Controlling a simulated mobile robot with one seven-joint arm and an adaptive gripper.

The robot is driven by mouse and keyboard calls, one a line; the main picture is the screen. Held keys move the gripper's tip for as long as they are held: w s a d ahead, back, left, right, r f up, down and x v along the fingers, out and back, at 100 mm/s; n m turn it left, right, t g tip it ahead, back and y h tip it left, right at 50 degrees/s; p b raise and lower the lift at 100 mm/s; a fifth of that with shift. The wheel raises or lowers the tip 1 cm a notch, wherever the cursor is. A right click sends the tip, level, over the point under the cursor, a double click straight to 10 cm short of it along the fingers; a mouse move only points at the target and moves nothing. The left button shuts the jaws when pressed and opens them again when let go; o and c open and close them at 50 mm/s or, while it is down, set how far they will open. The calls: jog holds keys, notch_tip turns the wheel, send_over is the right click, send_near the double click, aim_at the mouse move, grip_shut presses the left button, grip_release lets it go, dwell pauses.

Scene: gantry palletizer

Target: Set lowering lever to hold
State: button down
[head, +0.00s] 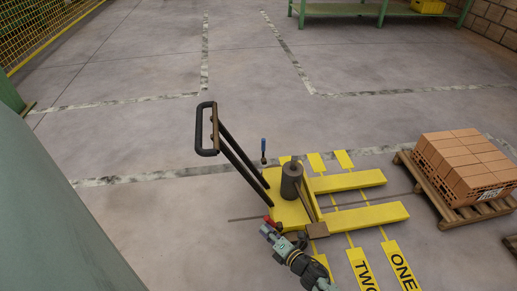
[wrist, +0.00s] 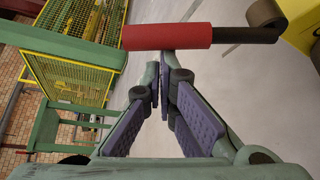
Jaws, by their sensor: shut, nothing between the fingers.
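A yellow pallet truck (head: 352,181) with a tall black handle (head: 208,128) stands on the floor in the head view. A lever with a red grip (head: 271,221) is on its near side. A blue-handled lever (head: 263,145) stands upright on its far side. No label shows which one is the lowering lever. My gripper (head: 266,231) is shut and empty beside the red grip. In the wrist view, the red grip (wrist: 168,37) lies crosswise just beyond my closed fingertips (wrist: 160,72), on a dark rod leading right to a round pivot. Contact with it cannot be told.
A wooden pallet (head: 447,213) with bricks (head: 465,163) stands right of the forks. Yellow floor plates marked ONE and TWO (head: 363,268) lie in front. A green bench (head: 340,9) and yellow mesh fence (head: 38,28) are at the back. The floor left of the truck is clear.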

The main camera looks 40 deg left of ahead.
jog(key=shift+w+d+r+m+y+b, duration=0.5)
jog(key=shift+w+d+m+y+b, duration=0.3)
jog(key=shift+m+b, duration=0.55)
jog(key=shift+w+d+r+m+y+b, duration=0.6)
jog(key=shift+w+m+b, duration=0.3)
jog(key=shift+b, duration=0.8)
jog(key=shift+s, duration=0.1)
jog(key=shift+s+a, duration=0.15)
jog(key=shift+s, duration=0.2)
jog(key=p, duration=0.1)
send_near(270, 221)
jog(key=s+d, duration=0.1)
jog(key=s, duration=0.2)
jog(key=shift+d, duration=0.4)
